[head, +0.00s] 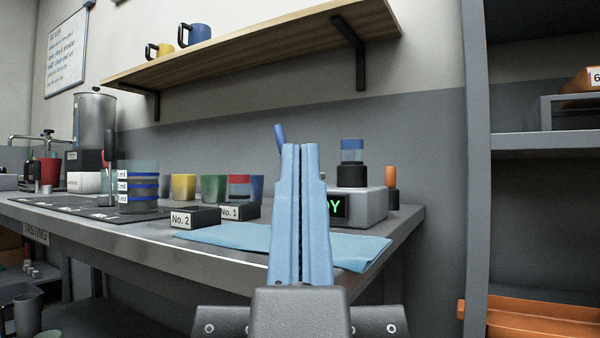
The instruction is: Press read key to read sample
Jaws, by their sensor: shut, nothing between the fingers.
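A light grey meter (371,206) stands at the right end of the counter. Its dark display shows green letters, of which only the end, "DY", is visible. A sample cup with a blue band (352,151) sits in a black holder on top of the meter. My gripper (304,147) points up in the middle of the view, its two blue fingers shut together and empty. It stands in front of the meter and hides its left part. I cannot make out the read key.
A blue cloth (225,236) lies on the counter (130,233) in front of the meter. Label blocks No. 2 (195,217) and No. 1 (239,211) stand left of my gripper, near coloured cups. An orange-handled tool (391,176) stands right of the meter. A wooden shelf (260,45) hangs above.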

